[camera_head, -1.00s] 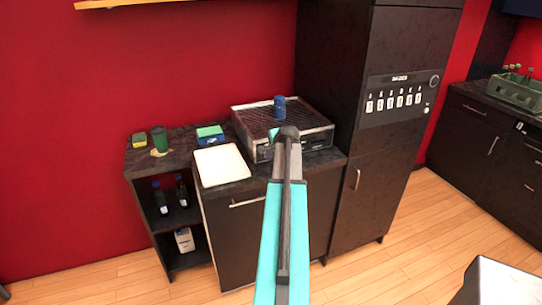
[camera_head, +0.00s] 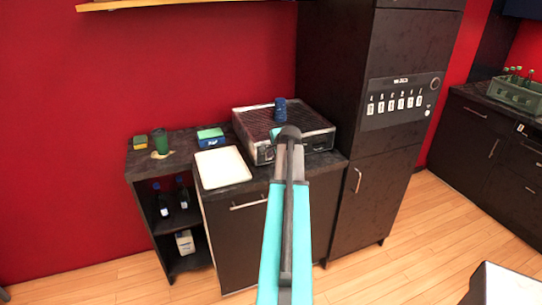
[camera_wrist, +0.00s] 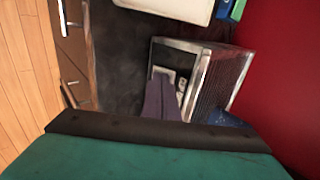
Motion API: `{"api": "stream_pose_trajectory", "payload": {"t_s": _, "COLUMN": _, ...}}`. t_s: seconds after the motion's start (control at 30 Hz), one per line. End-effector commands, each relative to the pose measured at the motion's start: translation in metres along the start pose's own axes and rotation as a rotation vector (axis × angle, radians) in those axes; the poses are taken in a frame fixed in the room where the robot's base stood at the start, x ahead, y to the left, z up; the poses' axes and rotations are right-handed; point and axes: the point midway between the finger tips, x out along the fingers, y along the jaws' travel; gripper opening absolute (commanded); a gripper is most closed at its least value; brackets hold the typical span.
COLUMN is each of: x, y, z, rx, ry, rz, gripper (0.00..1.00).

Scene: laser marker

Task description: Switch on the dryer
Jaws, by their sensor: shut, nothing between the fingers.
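The dryer is likely the metal box with a ridged dark top (camera_head: 250,119) on the counter. A blue cup (camera_head: 280,109) stands on it. The dryer also shows in the wrist view (camera_wrist: 196,62), tilted, with a small pale panel with dark details (camera_wrist: 180,86) on its front. My gripper (camera_wrist: 163,80) shows there as grey-purple fingers, shut and empty. Its tips overlap the dryer's front beside that panel; I cannot tell whether they touch. In the head view my teal arm covers part of the dryer's front and hides the gripper.
A white tray (camera_head: 224,168), a blue-green box (camera_head: 210,137), a green cup (camera_head: 160,141) and a sponge (camera_head: 140,142) are left of the dryer. A tall dark cabinet (camera_head: 383,150) with a button panel stands close on the right. Wooden floor (camera_head: 400,262) is clear in front.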

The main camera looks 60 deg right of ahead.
Motion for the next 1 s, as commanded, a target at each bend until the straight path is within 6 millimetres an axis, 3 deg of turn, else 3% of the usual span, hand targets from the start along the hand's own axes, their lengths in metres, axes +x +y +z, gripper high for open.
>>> {"api": "stream_pose_trajectory", "payload": {"t_s": 0.57, "x": -0.003, "y": 0.002, "z": 0.003, "rx": -0.001, "ry": -0.002, "rz": 0.001, "gripper": 0.00}}
{"api": "stream_pose_trajectory", "payload": {"t_s": 1.0, "x": -0.030, "y": 0.018, "z": 0.018, "rx": -0.010, "ry": -0.009, "rz": -0.001, "gripper": 0.00}}
